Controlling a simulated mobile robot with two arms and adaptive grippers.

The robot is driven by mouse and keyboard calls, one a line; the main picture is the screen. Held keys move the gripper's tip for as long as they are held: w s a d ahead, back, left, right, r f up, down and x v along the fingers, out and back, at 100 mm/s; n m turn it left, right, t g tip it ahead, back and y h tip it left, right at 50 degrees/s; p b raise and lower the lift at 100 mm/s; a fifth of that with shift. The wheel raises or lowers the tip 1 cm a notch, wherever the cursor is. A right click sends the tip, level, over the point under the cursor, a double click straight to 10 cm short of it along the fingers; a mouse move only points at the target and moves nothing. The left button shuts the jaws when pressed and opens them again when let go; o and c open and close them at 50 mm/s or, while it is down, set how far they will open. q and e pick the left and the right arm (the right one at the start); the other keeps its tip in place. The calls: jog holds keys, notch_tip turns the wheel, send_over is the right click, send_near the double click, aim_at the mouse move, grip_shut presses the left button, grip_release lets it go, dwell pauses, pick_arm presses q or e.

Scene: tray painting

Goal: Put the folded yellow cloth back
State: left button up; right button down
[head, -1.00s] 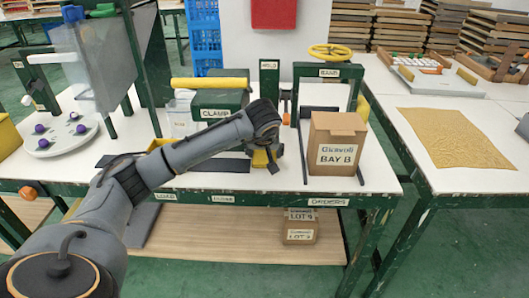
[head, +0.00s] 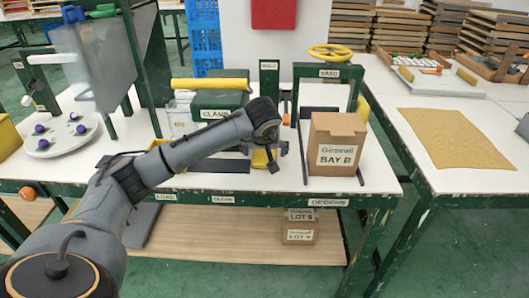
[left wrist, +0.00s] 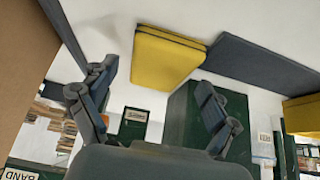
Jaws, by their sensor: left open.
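The folded yellow cloth (left wrist: 165,58) lies on the white bench top in the left wrist view, beside a dark grey strip. In the head view only a small part of the yellow cloth (head: 261,158) shows beside my left gripper. My left gripper (head: 274,163) is low over the bench, left of the Bay B box. In the left wrist view its two fingers (left wrist: 155,85) stand apart with nothing between them, and the cloth lies beyond them. I cannot tell whether they touch it. My right gripper is not in view.
The cardboard Bay B box (head: 336,158) stands close to the right of my gripper. The green clamp press (head: 218,103) and the band frame (head: 331,70) stand behind. A dark grey strip (head: 219,166) lies left. A flat yellow sheet (head: 455,138) covers part of the right table.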

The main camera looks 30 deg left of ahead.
pick_arm(q)
jog(key=v, duration=1.1)
jog(key=shift+p, duration=0.45)
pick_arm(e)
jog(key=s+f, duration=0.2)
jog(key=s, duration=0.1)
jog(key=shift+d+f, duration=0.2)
